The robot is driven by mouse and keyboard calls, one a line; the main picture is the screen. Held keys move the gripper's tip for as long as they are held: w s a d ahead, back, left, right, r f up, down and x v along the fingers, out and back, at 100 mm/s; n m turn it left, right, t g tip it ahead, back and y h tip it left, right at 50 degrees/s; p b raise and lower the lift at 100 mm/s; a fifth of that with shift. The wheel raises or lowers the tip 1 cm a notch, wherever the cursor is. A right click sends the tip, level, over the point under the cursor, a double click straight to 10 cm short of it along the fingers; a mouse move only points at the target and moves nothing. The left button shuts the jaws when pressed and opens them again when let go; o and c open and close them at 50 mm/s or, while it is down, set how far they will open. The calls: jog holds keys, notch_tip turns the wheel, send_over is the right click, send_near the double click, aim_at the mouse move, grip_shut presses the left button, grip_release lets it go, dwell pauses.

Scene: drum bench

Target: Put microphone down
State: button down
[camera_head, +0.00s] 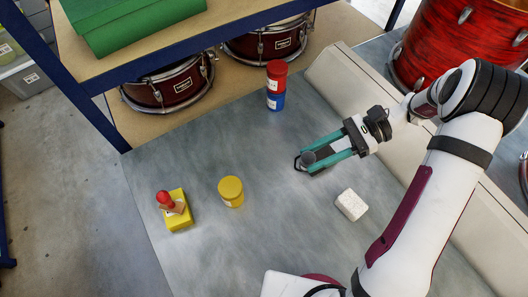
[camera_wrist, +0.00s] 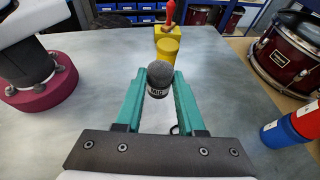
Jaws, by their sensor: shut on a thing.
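The microphone (camera_head: 308,157) has a dark grey rounded head. In the wrist view the microphone (camera_wrist: 158,76) shows a black collar with white lettering below its head. My gripper (camera_head: 312,160) has teal fingers and is shut on the microphone, with the fingertips on either side of it. The gripper also shows in the wrist view (camera_wrist: 158,88).
A yellow jar (camera_head: 231,191) stands left of the gripper, with a red-topped tool on a yellow block (camera_head: 178,212) beyond. A red and blue jar stack (camera_head: 276,86) stands at the back. A white block (camera_head: 351,205) lies front right. Bench between is clear.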

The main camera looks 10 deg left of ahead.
jog(key=w+a+r+m+t+y, duration=0.2)
jog(key=w+r+m+t, duration=0.2)
jog(key=w, duration=0.2)
send_over(263, 154)
notch_tip(263, 154, down, 12)
jog(key=shift+d+f, duration=0.1)
notch_tip(263, 154, down, 4)
jog(key=c, duration=0.5)
grip_release()
jog(key=shift+f, duration=0.1)
